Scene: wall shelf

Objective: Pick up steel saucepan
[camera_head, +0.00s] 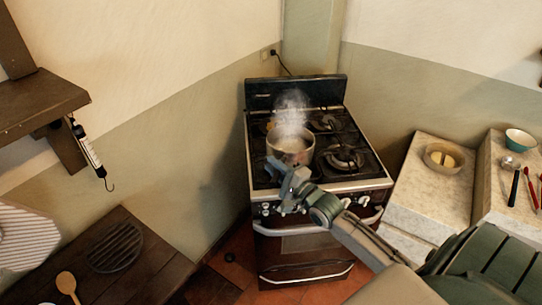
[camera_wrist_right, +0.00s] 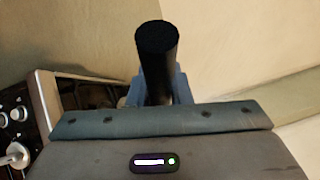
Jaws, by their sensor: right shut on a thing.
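The steel saucepan (camera_head: 291,146) is on the front left part of the stove top in the head view, with steam rising from it. My right gripper (camera_head: 292,182) is at the near side of the pan, where the handle would be. In the right wrist view a black cylindrical handle (camera_wrist_right: 157,65) stands between the blue-grey fingers of my right gripper (camera_wrist_right: 160,88), which is shut on it. The pan itself does not show in that view. Whether the pan touches the burner is hard to tell. My left gripper is not in view.
The stove (camera_head: 314,187) stands in the corner. On its right is a pale counter (camera_head: 425,190) with a bowl (camera_head: 443,157), a teal bowl (camera_head: 521,139) and utensils. A dark wooden table (camera_head: 150,265) is at lower left. A hanging scale (camera_head: 88,150) hangs from the wall shelf (camera_head: 40,100).

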